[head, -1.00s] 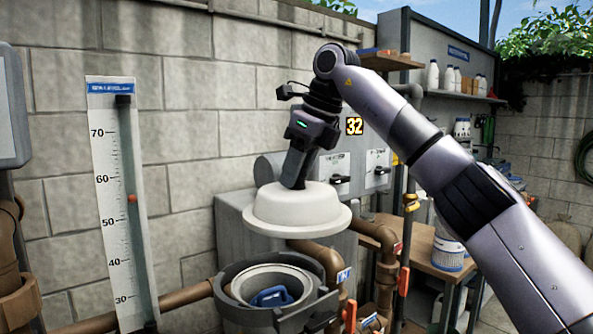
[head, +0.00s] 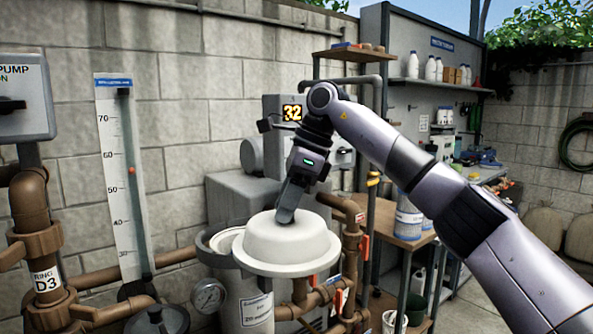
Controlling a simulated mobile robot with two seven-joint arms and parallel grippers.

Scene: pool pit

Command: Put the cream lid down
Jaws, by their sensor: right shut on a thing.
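My right gripper (head: 286,213) is shut on the top of the cream lid (head: 286,245), a round domed piece with a wide flat rim. The lid is held roughly level in front of a grey canister (head: 245,295) with a printed label. It covers the right part of the canister's open top (head: 222,243); only the left part of that ring shows. I cannot tell whether the lid touches it. My left gripper is not in view.
Brown pipes with red handles (head: 338,298) stand right of the lid. A pressure gauge (head: 208,297) is at the canister's left. A tall level scale (head: 120,170) stands at the wall.

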